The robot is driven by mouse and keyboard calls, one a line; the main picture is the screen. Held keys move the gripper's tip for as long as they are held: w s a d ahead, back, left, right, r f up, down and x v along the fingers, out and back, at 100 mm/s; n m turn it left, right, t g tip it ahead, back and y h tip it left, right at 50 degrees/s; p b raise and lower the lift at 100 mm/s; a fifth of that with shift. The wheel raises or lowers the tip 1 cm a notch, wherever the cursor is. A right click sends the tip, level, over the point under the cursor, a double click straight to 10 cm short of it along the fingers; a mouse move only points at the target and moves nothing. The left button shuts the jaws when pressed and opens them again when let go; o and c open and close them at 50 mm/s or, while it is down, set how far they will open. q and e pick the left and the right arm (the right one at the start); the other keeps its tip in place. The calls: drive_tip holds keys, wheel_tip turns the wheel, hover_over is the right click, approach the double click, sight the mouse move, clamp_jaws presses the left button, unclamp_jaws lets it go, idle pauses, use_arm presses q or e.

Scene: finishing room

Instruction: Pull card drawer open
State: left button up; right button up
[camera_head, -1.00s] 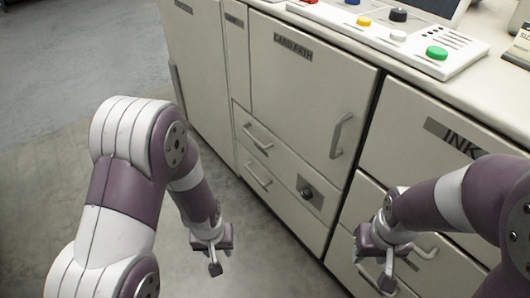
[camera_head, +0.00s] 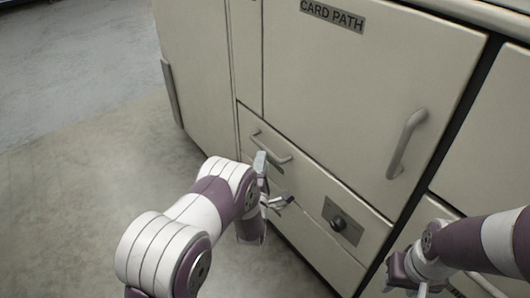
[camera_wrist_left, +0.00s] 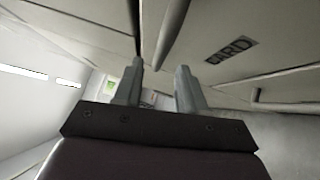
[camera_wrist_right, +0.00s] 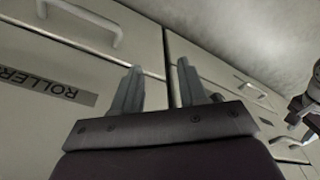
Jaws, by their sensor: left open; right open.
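The card drawer (camera_head: 308,180) is the upper of two drawers under the CARD PATH door, and its front looks flush with the cabinet. Its bar handle (camera_head: 270,147) is on the left part of the front. My left gripper (camera_head: 271,182) is open just in front of and below this handle, hiding part of the front. In the left wrist view a CARD label (camera_wrist_left: 232,50) shows, and a grey bar, seemingly the handle (camera_wrist_left: 172,32), runs down towards the gap between the open fingers (camera_wrist_left: 159,85). Contact cannot be told. My right gripper (camera_head: 422,290) is open and empty, low at the right.
The CARD PATH door (camera_head: 345,85) has a vertical handle (camera_head: 407,144). In the right wrist view a ROLLER label (camera_wrist_right: 45,82) and handle (camera_wrist_right: 82,17) show. Floor at left (camera_head: 70,190) is clear.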

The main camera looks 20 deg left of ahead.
sight(264, 147)
use_arm(q)
drive_tip(key=w, duration=0.1)
drive_tip(key=w+b, duration=0.1)
drive_tip(key=w, duration=0.3)
drive_tip(key=shift+a+r+b, duration=0.15)
drive_tip(key=shift+a+b, duration=0.15)
drive_tip(key=shift+a, duration=0.05)
drive_tip(key=shift+w+r, duration=0.25)
drive_tip(key=shift+w, duration=0.3)
clamp_jaws()
drive_tip(key=shift+s, duration=0.1)
